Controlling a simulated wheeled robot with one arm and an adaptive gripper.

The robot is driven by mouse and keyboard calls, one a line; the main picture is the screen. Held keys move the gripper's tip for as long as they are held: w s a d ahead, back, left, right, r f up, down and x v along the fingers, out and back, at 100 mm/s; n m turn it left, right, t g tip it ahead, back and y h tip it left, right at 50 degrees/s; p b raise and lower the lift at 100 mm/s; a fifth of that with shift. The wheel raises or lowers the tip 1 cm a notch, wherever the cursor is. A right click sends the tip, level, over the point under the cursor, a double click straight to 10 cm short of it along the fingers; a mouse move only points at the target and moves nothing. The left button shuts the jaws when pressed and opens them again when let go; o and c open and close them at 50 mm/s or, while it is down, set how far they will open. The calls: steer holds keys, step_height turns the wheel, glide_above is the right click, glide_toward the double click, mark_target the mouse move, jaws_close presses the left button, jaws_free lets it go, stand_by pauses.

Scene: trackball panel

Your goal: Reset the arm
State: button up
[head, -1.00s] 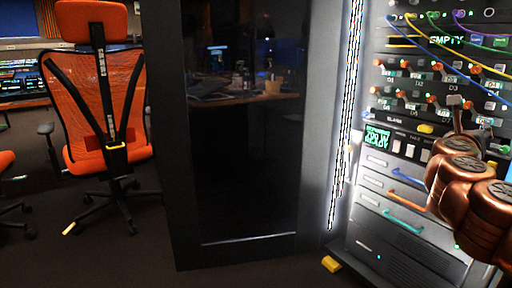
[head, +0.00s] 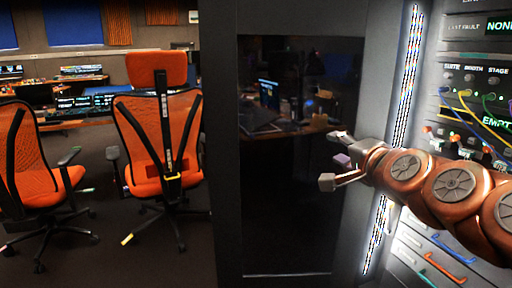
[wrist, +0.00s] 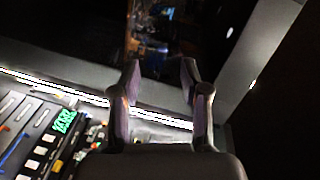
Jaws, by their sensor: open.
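My gripper (head: 330,159) is open and empty at the end of my copper-coloured arm, which reaches in from the right in the head view. It appears in front of the dark glass door of the black cabinet (head: 222,150). In the wrist view my gripper (wrist: 160,75) shows two separated fingers with nothing between them. The rack panel (head: 470,75) stands to the right, partly hidden behind my arm. Its green display (wrist: 64,121) shows at the left of the wrist view.
Two orange chairs (head: 165,140) stand on the dark floor at the left. Desks with monitors (head: 80,104) are behind them. A bright light strip (head: 408,80) runs between cabinet and rack. Blue (head: 453,249) and orange handles sit low on the rack. Floor before the chairs is mostly open.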

steer(key=s+a+f+n+g+p, duration=0.3)
steer(key=s+a+n+g+p, duration=0.1)
steer(key=s+p, duration=0.2)
steer(key=s+a+f+n+g+p, duration=0.3)
steer(key=s+n+g+p, duration=0.1)
steer(key=s+g+p, duration=0.15)
steer(key=s+d+n+g+h+p, duration=0.1)
steer(key=s+d+g+p, duration=0.1)
steer(key=s+p, duration=0.2)
steer(key=s+d+n+g+h+p, duration=0.1)
steer(key=s+d+g+p, duration=0.1)
steer(key=s, duration=0.9)
steer(key=s+d+n+g+h+p, duration=0.1)
steer(key=s+g+p, duration=0.3)
steer(key=s, duration=0.4)
steer(key=shift+d+n+p, duration=0.6)
steer(key=shift+d+p, duration=0.2)
